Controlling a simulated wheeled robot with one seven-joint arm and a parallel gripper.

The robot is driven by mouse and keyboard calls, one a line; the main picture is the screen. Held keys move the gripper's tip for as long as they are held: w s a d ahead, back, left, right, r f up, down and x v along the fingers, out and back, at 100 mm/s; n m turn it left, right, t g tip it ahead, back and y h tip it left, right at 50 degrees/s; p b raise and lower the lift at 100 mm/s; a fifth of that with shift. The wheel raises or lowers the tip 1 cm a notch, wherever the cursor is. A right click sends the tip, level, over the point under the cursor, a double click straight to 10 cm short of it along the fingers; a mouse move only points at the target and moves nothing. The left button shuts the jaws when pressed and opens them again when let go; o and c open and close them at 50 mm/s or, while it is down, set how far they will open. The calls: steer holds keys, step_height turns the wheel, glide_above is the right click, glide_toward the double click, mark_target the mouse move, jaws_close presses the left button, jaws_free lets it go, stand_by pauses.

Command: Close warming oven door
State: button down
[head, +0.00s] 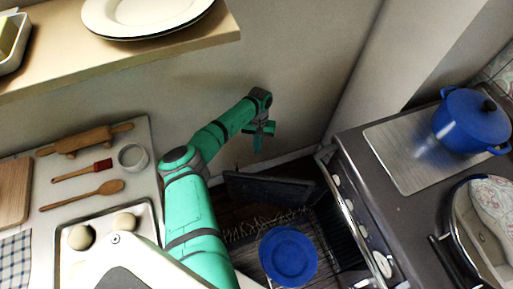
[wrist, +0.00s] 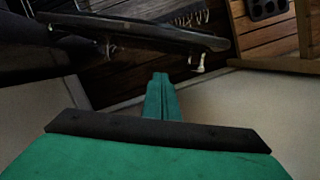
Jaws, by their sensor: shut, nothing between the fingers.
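The dark warming oven door (head: 268,188) stands open, jutting left from the front of the stove (head: 350,215). In the wrist view the door (wrist: 140,33) crosses the upper part as a dark slab, with a small pale knob-like piece (wrist: 198,63) below its right end. My gripper (head: 258,145) is shut and empty, just beyond the door on its wall side in the head view. In the wrist view my gripper's fingertips (wrist: 161,80) point toward the door, seemingly apart from it. The oven's inside is hidden.
A blue round object (head: 288,255) lies below the door over a wire rack or patterned mat. A blue pot (head: 470,120) stands on the stove top. The left counter (head: 145,190) holds a rolling pin (head: 85,140) and utensils. A shelf (head: 150,55) with plates is above.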

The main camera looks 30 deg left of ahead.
steer(key=s+d+f, duration=0.2)
steer(key=s+f, duration=0.3)
steer(key=f, duration=0.1)
steer(key=shift+s+f, duration=0.15)
steer(key=shift+f, duration=0.2)
stand_by(0.4)
